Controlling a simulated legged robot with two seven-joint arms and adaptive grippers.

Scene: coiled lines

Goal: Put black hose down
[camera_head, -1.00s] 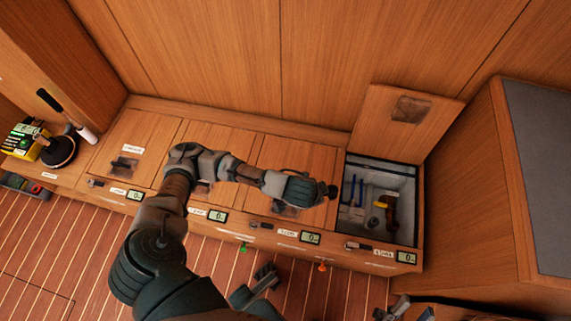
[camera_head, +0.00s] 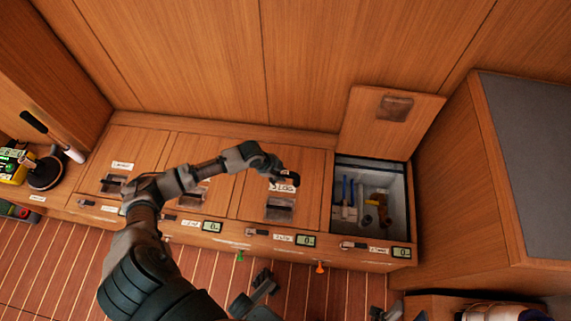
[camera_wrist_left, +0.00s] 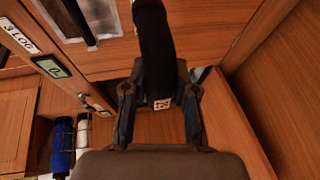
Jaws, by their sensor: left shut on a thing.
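My left gripper (camera_head: 283,178) hangs over the third closed lid, marked "3 LOG". In the left wrist view the left gripper (camera_wrist_left: 160,100) is shut on the black hose (camera_wrist_left: 154,50), a thick dark piece that runs up out of the frame. A small pale tag shows at its lower end. In the head view only a short black bit of the hose (camera_head: 291,177) shows at the fingertips, and I cannot tell whether it touches the lid.
An open bin (camera_head: 402,205) with its lid (camera_head: 392,122) raised stands at the right and holds blue, white and brown items. Closed lids run leftward along the bench. A blue roll (camera_wrist_left: 63,145) shows in the wrist view.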

